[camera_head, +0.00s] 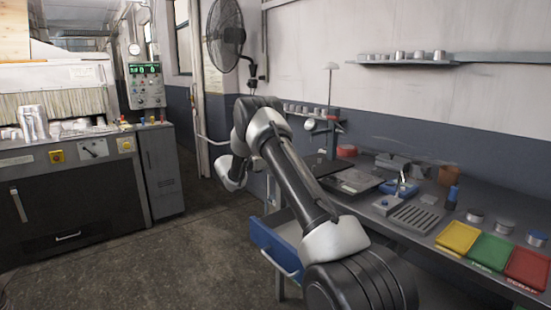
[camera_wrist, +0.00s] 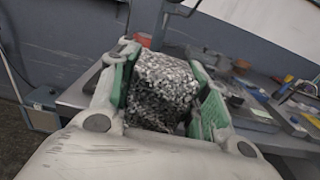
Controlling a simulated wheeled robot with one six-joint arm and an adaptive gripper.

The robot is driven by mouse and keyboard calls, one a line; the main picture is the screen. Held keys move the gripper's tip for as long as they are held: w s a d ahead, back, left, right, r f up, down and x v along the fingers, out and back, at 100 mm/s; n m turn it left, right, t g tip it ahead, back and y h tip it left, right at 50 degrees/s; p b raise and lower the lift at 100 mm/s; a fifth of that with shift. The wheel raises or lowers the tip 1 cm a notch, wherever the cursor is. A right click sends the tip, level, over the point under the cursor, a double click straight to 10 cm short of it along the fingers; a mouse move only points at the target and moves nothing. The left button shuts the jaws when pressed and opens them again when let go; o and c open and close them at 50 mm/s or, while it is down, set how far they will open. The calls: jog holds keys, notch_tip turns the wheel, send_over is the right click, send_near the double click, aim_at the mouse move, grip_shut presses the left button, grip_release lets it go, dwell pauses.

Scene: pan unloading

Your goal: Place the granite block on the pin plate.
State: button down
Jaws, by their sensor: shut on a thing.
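In the wrist view, the speckled grey granite block (camera_wrist: 162,86) sits between the two green-padded fingers of my gripper (camera_wrist: 163,92). My gripper is shut on it, and the block is held off the bench. In the head view my arm crosses the middle of the picture; the block and the fingers cannot be made out there. Flat plates lie on the workbench, among them a grey one (camera_head: 354,181) and a dark slotted one (camera_head: 415,219). I cannot tell for sure which is the pin plate.
The bench (camera_head: 375,213) also holds a yellow tray (camera_head: 457,237), a green tray (camera_head: 491,252), a red tray (camera_head: 526,268) and small metal cylinders. A blue drawer (camera_head: 275,248) stands open at its front. A wall shelf (camera_head: 400,62) hangs above. Floor at left is clear.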

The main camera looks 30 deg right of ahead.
jog(key=shift+w+d+f, duration=0.1)
jog(key=shift+d+f, duration=0.35)
jog(key=shift+d, duration=0.55)
jog(key=shift+w+d+f, duration=0.1)
jog(key=shift+d+f, duration=0.4)
jog(key=shift+d, duration=0.45)
jog(key=shift+w+d+f, duration=0.1)
jog(key=shift+d+f, duration=0.35)
jog(key=shift+d, duration=0.55)
jog(key=shift+w+d, duration=0.15)
jog(key=shift+d, duration=2.3)
jog(key=shift+w+d, duration=0.2)
jog(key=shift+d, duration=2.25)
jog(key=shift+w+d, duration=0.15)
jog(key=shift+d, duration=2.3)
jog(key=shift+f, duration=0.75)
